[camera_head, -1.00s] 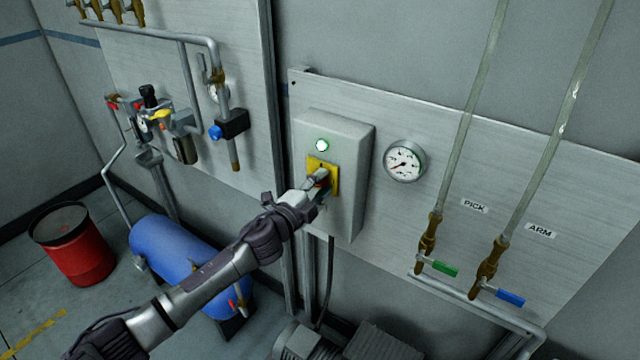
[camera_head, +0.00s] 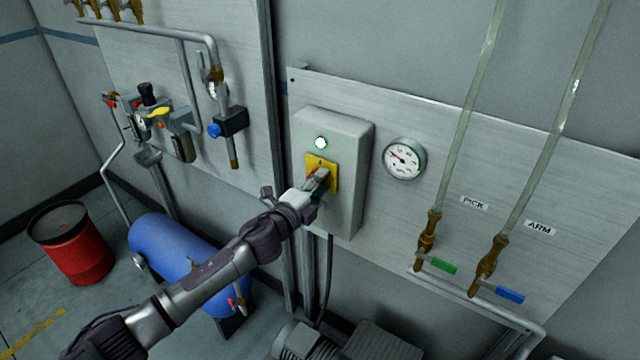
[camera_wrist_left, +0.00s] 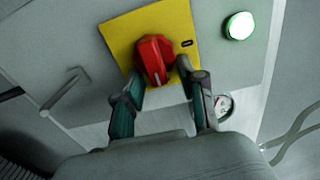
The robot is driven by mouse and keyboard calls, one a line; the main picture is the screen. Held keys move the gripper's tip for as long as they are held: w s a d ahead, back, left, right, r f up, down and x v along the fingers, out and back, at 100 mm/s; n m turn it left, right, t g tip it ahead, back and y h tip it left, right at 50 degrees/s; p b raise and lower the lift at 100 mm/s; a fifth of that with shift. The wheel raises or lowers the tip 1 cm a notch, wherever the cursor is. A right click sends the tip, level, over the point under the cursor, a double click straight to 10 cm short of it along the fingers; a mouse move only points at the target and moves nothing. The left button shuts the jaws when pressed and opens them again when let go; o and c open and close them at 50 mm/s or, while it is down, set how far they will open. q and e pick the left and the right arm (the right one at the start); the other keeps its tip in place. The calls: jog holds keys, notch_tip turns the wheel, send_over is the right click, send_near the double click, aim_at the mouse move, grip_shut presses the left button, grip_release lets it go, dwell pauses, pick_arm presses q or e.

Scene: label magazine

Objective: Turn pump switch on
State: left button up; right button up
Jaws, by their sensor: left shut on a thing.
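The pump switch is a red knob (camera_wrist_left: 153,57) on a yellow plate (camera_head: 331,172) on the front of a grey box (camera_head: 350,140). The yellow plate also shows in the left wrist view (camera_wrist_left: 122,27). My left gripper (camera_head: 318,182) is at the knob, shut on it, with one finger on each side in the left wrist view (camera_wrist_left: 157,78). In the head view the gripper hides most of the knob. A round lamp (camera_head: 320,143) above the plate glows whitish green; it is also lit in the left wrist view (camera_wrist_left: 240,26). My right gripper is not in view.
A pressure gauge (camera_head: 404,159) is right of the box. Two brass valves with a green handle (camera_head: 444,266) and a blue handle (camera_head: 510,295) are farther right. A blue tank (camera_head: 165,243) and a red drum (camera_head: 72,246) stand on the floor at left.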

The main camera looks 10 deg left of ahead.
pick_arm(q)
jog(key=o, duration=1.1)
jog(key=v, duration=1.2)
jog(key=shift+f, duration=0.1)
